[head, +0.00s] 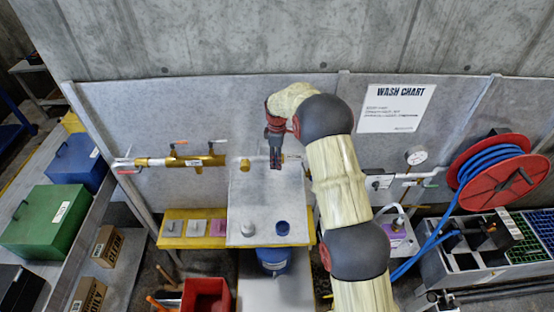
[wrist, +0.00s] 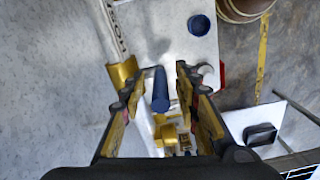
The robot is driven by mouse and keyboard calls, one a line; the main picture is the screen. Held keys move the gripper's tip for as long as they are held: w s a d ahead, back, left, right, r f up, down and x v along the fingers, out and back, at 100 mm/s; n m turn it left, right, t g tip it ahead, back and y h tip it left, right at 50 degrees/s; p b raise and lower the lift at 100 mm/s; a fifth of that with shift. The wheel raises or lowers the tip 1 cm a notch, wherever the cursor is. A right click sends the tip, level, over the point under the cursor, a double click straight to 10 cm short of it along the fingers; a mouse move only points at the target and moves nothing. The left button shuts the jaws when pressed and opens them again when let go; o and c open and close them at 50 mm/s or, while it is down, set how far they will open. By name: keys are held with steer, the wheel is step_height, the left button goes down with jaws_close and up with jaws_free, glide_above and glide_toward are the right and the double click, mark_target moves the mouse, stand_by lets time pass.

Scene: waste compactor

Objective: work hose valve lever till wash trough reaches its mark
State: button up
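My gripper (head: 275,160) is in front of the wall panel, just right of a brass pipe fitting (head: 245,164). In the wrist view, its fingers (wrist: 168,74) are open. A blue lever handle (wrist: 160,92) lies between them, close to the left finger, with a gap on the right. The brass fitting (wrist: 122,73) and its pale pipe (wrist: 111,28) show left of the handle. The blue lever is hidden behind my gripper in the head view. I cannot tell for certain which thing is the wash trough, and no level mark is readable.
A red hose reel (head: 500,172), gauge (head: 417,156) and grey basin (head: 437,268) stand right. Green (head: 45,218) and blue (head: 75,160) bins stand left.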

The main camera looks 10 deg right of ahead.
steer(key=shift+f, duration=0.25)
steer(key=shift+c, duration=0.8)
jaws_close()
